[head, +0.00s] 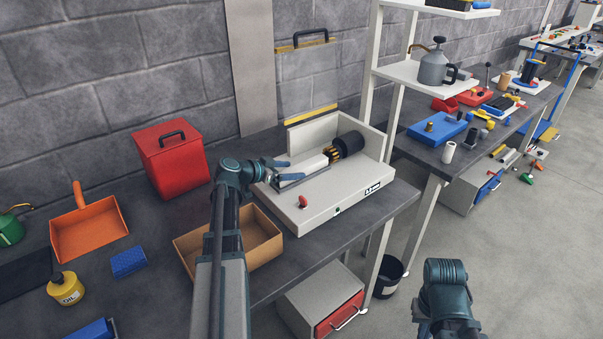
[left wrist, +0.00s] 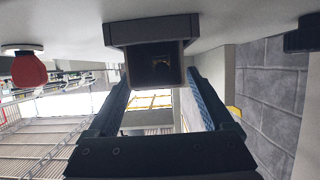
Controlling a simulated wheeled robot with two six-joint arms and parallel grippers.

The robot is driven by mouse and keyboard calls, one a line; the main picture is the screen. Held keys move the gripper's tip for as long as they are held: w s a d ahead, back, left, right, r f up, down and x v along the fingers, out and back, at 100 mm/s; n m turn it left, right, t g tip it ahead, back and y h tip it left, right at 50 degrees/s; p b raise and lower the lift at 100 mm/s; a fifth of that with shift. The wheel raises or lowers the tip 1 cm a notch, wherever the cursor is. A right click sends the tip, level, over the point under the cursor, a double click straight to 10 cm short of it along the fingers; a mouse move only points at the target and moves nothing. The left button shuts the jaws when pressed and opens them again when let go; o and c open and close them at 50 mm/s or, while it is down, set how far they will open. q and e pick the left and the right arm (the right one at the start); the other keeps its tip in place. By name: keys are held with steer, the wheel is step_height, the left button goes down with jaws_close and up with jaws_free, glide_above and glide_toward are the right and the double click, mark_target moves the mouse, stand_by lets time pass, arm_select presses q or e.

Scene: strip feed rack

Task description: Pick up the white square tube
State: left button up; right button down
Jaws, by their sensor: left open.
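The white square tube (head: 308,162) lies on the bed of the pale strip feed rack (head: 333,194), with its far end toward the dark bristly roller opening. My left gripper (head: 283,168) is open at the near end of the tube, its fingers pointing along it. In the left wrist view, a square hollow end (left wrist: 155,68) with a dark inside faces me between the tips of my left gripper (left wrist: 158,85). I cannot tell whether the fingers touch it. My right arm's wrist shows at the lower right of the head view, but its fingers do not show.
A red knob (head: 303,201) stands on the rack's front and also shows in the left wrist view (left wrist: 28,70). A cardboard box (head: 262,250) is in front of the rack. A red bin (head: 172,160) and an orange dustpan (head: 90,232) stand left. A shelf post rises behind right.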

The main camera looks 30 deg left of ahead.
arm_select(q)
jaws_close()
stand_by(0.3)
steer(key=shift+r, duration=0.15)
step_height(320, 180, up, 10)
steer(key=p, duration=1)
